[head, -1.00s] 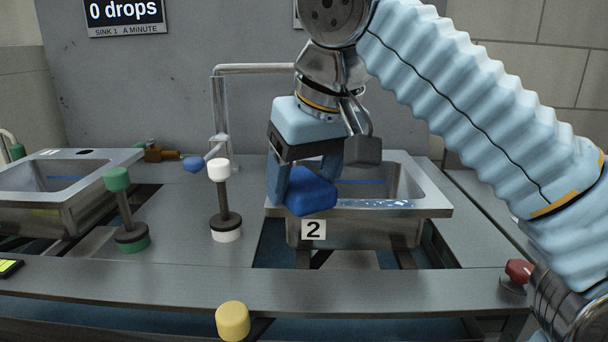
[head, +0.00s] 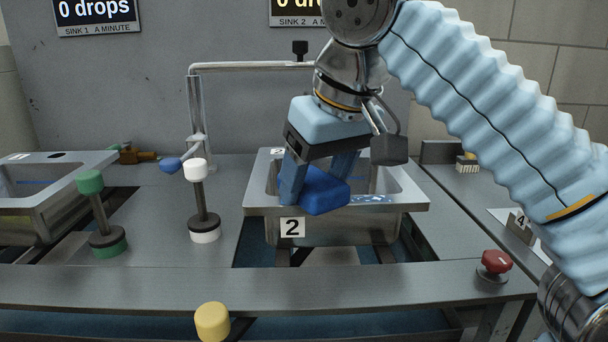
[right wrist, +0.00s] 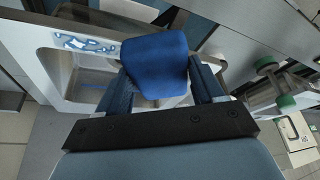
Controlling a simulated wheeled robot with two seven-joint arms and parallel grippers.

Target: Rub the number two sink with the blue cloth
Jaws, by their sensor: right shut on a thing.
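The number two sink (head: 415,207) is a steel basin with a "2" tag on its front face. My right gripper (head: 322,190) is shut on the blue cloth (head: 326,196), a thick folded pad. The gripper points down, with the cloth in front of the basin's opening near its front rim. I cannot tell whether the cloth touches the sink. In the right wrist view the cloth (right wrist: 155,62) sits between the two fingers, with the sink rim (right wrist: 52,88) beyond it. Bluish-white patches show on the sink beside the cloth. My left gripper is not in view.
A white-topped post (head: 200,200) and a green-topped post (head: 100,215) stand left of the sink. A tap pipe (head: 195,105) rises behind them. A yellow knob (head: 212,321) is at the front, a red knob (head: 496,262) at right. Another sink (head: 40,195) lies far left.

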